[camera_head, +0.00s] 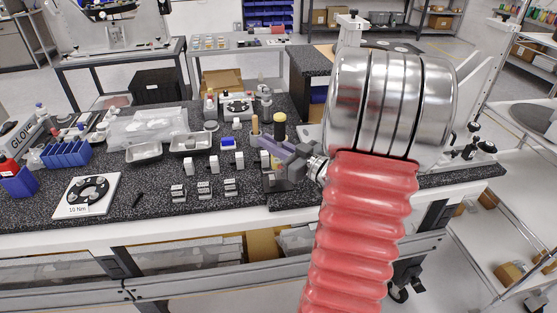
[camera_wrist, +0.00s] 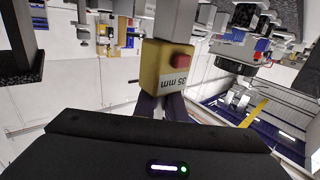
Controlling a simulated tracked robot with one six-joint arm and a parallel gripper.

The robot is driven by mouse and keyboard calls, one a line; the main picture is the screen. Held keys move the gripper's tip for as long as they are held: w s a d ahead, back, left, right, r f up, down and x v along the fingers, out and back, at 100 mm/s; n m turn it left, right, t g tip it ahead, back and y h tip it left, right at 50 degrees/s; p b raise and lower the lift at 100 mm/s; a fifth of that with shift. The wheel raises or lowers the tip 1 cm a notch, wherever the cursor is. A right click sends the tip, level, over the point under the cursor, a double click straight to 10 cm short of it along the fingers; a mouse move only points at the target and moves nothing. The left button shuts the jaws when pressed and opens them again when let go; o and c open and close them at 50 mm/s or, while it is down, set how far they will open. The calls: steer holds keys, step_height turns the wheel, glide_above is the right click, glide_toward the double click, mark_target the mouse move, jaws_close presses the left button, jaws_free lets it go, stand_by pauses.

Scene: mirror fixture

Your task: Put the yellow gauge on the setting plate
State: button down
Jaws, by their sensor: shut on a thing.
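In the wrist view, my gripper (camera_wrist: 163,104) is shut on the yellow gauge (camera_wrist: 165,68). The gauge is a yellow block with a red button and a pale face marked "35 mm", which reads upside down. A grey bar extends from its far end. In the head view, my gripper (camera_head: 264,145) is above the dark speckled bench near its front edge, reaching in from the right. I cannot clearly make out the gauge there. I cannot tell which thing is the setting plate.
Several small grey blocks (camera_head: 204,190) lie left of my gripper. Metal trays (camera_head: 144,151) and blue bins (camera_head: 66,154) stand farther left. A dark cylinder with a yellow top (camera_head: 280,130) is close behind my gripper.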

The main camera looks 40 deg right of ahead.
steer(key=shift+f, duration=1.3)
stand_by(0.5)
steer(key=c, duration=1.7)
jaws_free()
steer(key=shift+c, duration=0.2)
steer(key=shift+s, duration=0.1)
steer(key=s+d, duration=0.1)
steer(key=s, duration=1.2)
steer(key=shift+s, duration=0.3)
